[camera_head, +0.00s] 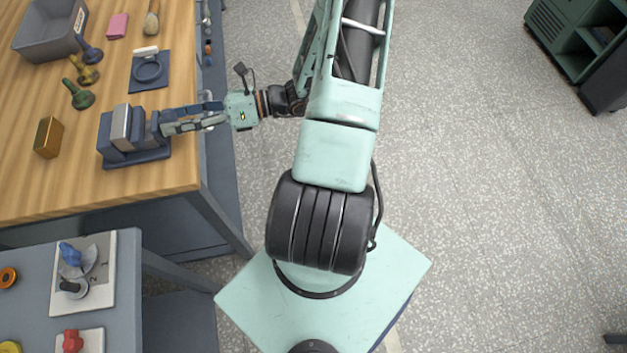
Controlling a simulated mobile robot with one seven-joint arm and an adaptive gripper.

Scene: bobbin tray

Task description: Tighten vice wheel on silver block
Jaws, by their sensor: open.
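The vice (148,156) is dark blue and sits on the wooden table near its right edge. The silver block (121,124) stands upright in it between the dark jaws. My gripper (168,122) comes in from the right at the vice's right end, with its fingers pointing left. It is open, with its fingers around or beside the end where the wheel would be. The wheel itself is hidden by the fingers, and I cannot tell whether they touch it.
A brass block (48,138) stands left of the vice. Green (78,95), yellow (84,72) and blue (90,50) knobbed pieces stand behind it. A blue pad (149,72) with a ring, a pink block (117,26), a brush (152,20) and a grey bin (50,30) lie further back.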

